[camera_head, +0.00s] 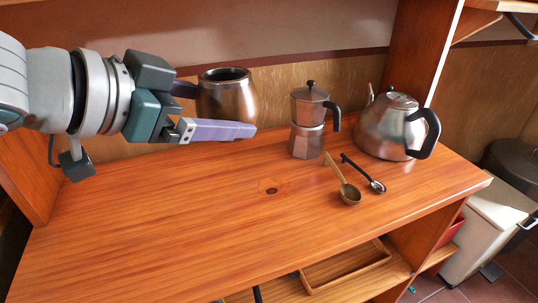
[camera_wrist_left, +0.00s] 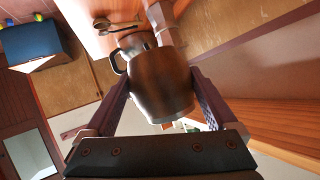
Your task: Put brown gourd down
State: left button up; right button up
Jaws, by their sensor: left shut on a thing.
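The brown gourd (camera_head: 226,92), a rounded metallic brown vessel with a dark open top, is held upright between the purple fingers of my left gripper (camera_head: 222,112). It appears above the back of the wooden counter (camera_head: 150,225), and its underside is partly hidden by the near finger. In the left wrist view the gourd (camera_wrist_left: 162,88) sits between both fingers of the left gripper (camera_wrist_left: 160,80). My right gripper is not in view.
A moka pot (camera_head: 307,140) stands right of the gourd, with a kettle (camera_head: 385,130) farther right. A brass spoon (camera_head: 349,193) and a black-handled spoon (camera_head: 376,186) lie in front. The counter's left and middle are clear. A wooden tray (camera_head: 345,267) is on the lower shelf.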

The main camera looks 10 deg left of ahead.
pick_arm(q)
jog(key=b, duration=0.4)
send_over(231, 226)
notch_tip(231, 226, down, 14)
jog(key=shift+d+r, duration=0.1)
jog(key=shift+r, duration=0.1)
jog(key=shift+f+b, duration=1)
jog(key=shift+f, duration=1.1)
jog(key=shift+f, duration=0.15)
jog(key=o, duration=1.3)
